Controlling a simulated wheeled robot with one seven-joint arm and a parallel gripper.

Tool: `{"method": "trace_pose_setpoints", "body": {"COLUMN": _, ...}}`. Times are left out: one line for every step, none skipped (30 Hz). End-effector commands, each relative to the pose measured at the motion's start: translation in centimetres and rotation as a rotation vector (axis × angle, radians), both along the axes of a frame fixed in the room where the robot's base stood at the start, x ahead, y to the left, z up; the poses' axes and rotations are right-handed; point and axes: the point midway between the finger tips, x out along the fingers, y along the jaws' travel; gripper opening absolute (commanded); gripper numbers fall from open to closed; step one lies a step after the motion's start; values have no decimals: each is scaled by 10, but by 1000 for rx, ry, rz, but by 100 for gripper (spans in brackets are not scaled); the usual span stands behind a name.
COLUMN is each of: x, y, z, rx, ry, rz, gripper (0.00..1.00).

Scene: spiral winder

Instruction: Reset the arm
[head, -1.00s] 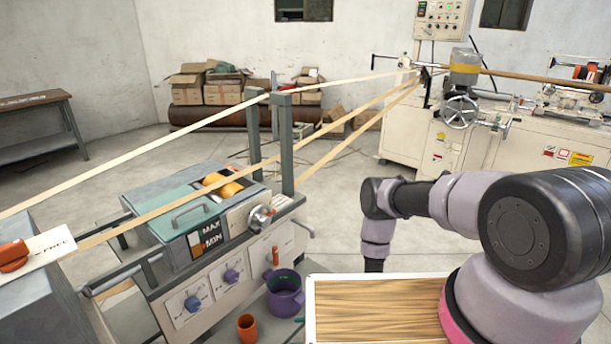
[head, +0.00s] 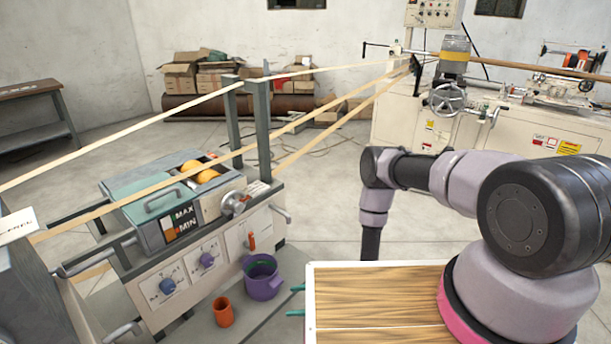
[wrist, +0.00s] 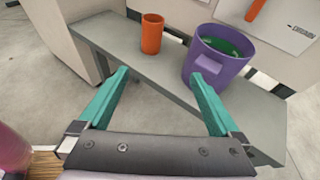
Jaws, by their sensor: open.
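My arm (head: 440,180) reaches forward from the right side of the head view, bends at the elbow and drops down. My gripper (head: 297,301) shows there only as two teal fingertips poking out beside the left edge of a wood-topped surface; the rest is hidden. In the wrist view my gripper (wrist: 160,74) has its teal fingers wide apart with nothing between them. A purple pot (wrist: 218,58) with green inside stands beyond the right finger on a grey shelf (wrist: 150,65). An orange cup (wrist: 152,34) stands on the shelf, farther off between the finger directions.
The machine with knobs (head: 190,270) and its MAX/MIN box (head: 165,215) stands left of my gripper. Pale bands (head: 120,130) stretch from it to the cream winder (head: 500,125) at the back right. Open floor (head: 330,190) lies between them.

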Motion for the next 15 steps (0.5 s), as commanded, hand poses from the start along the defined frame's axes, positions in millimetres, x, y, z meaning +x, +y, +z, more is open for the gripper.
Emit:
{"method": "trace_pose_setpoints", "body": {"x": 9, "y": 2, "z": 10, "rx": 5, "ry": -12, "rz": 11, "gripper": 99}}
{"method": "trace_pose_setpoints", "body": {"x": 14, "y": 3, "z": 16, "rx": 8, "ry": -19, "rz": 19, "gripper": 99}}
{"method": "trace_pose_setpoints", "body": {"x": 21, "y": 4, "z": 24, "rx": 11, "ry": -28, "rz": 31, "gripper": 99}}
{"method": "trace_pose_setpoints", "body": {"x": 26, "y": 5, "z": 32, "rx": 15, "ry": -36, "rz": 41, "gripper": 99}}
{"method": "trace_pose_setpoints", "body": {"x": 31, "y": 6, "z": 39, "rx": 18, "ry": -43, "rz": 52, "gripper": 99}}
{"method": "trace_pose_setpoints", "body": {"x": 38, "y": 7, "z": 49, "rx": 21, "ry": -53, "rz": 65, "gripper": 99}}
{"method": "trace_pose_setpoints", "body": {"x": 44, "y": 8, "z": 58, "rx": 24, "ry": -63, "rz": 78, "gripper": 99}}
{"method": "trace_pose_setpoints", "body": {"x": 49, "y": 9, "z": 66, "rx": 26, "ry": -73, "rz": 91, "gripper": 99}}
{"method": "trace_pose_setpoints", "body": {"x": 57, "y": 10, "z": 80, "rx": 29, "ry": -88, "rz": 108, "gripper": 99}}
{"method": "trace_pose_setpoints", "body": {"x": 64, "y": 10, "z": 91, "rx": 32, "ry": -99, "rz": 123, "gripper": 99}}
{"method": "trace_pose_setpoints", "body": {"x": 71, "y": 11, "z": 103, "rx": 33, "ry": -112, "rz": 139, "gripper": 99}}
{"method": "trace_pose_setpoints", "body": {"x": 80, "y": 12, "z": 121, "rx": 35, "ry": -132, "rz": 164, "gripper": 99}}
{"method": "trace_pose_setpoints", "body": {"x": 87, "y": 12, "z": 136, "rx": 35, "ry": -148, "rz": 185, "gripper": 99}}
{"method": "trace_pose_setpoints", "body": {"x": 95, "y": 12, "z": 152, "rx": 35, "ry": -166, "rz": 205, "gripper": 99}}
{"method": "trace_pose_setpoints", "body": {"x": 104, "y": 11, "z": 174, "rx": 33, "ry": -191, "rz": 235, "gripper": 99}}
